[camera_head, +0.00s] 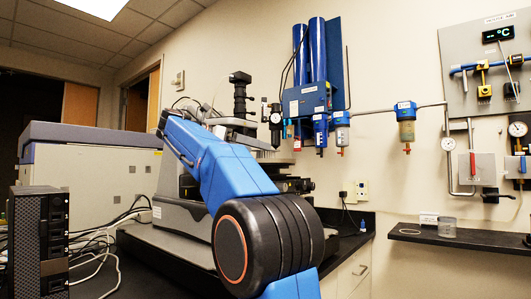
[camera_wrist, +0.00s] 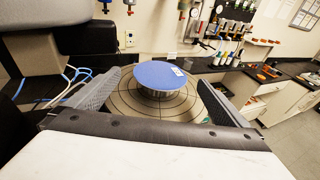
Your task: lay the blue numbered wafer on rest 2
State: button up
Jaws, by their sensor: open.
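The blue wafer (camera_wrist: 160,72), a flat round disc with a small white label near its right edge, shows in the wrist view. It lies flat on a shiny round support. Below is a tan round stage (camera_wrist: 128,104) marked with dark lines. My gripper (camera_wrist: 159,77) is open, with one grey finger on each side of the wafer and a visible gap on both sides. Nothing is held. I cannot read the wafer's number or make out which support is rest 2. In the head view my blue arm reaches to the profiler, and the gripper and wafer are hidden.
The profiler (camera_head: 186,215) stands on a dark bench, with cables and a black computer case (camera_head: 40,240) at left. In the wrist view, a dark machine part (camera_wrist: 88,38) is close at upper left.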

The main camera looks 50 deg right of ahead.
jog(key=shift+x, duration=2.8)
jog(key=shift+r, duration=0.1)
jog(key=c, duration=1.1)
